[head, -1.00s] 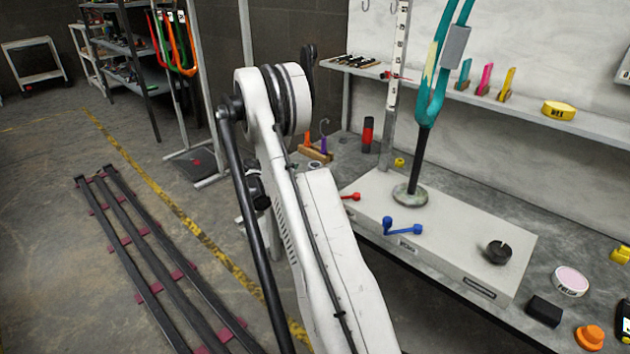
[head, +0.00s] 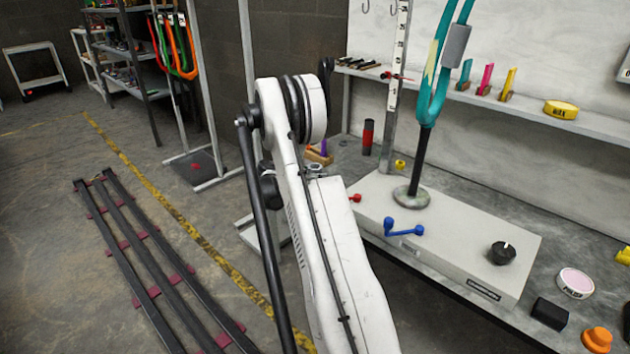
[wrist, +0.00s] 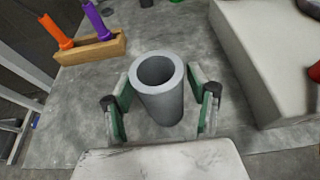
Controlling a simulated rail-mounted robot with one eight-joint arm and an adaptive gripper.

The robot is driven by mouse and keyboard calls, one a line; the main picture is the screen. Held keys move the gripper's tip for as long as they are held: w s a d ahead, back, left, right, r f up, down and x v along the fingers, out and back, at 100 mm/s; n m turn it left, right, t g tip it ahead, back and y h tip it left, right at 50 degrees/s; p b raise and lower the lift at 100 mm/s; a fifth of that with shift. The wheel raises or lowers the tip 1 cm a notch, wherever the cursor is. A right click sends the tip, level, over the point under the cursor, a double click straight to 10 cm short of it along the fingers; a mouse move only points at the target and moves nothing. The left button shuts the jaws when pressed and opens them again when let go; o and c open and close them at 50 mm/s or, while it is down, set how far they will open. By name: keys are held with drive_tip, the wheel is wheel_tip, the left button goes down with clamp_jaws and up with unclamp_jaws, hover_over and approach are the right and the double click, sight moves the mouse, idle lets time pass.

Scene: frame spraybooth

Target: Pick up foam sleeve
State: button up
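The foam sleeve (wrist: 163,105) is a grey hollow cylinder standing upright on the bench, with its open top facing the camera in the wrist view. In the head view, only what looks like its grey rim (head: 314,168) shows beside my arm. My gripper (wrist: 161,88) is open, with one green-padded finger on each side of the sleeve. A narrow gap seems to show on both sides; contact is hard to judge. In the head view my arm hides the gripper. Another grey sleeve (head: 455,46) is around one leg of the teal fork (head: 432,95).
A wooden holder (wrist: 92,48) with orange and purple tools stands left of the sleeve. A pale box-shaped base (wrist: 262,65) is close on the right. In the head view, a red-and-black cylinder (head: 367,137) stands behind, below a shelf (head: 520,103).

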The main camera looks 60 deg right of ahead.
drive_tip(key=c, duration=0.5)
drive_tip(key=shift+c, duration=0.2)
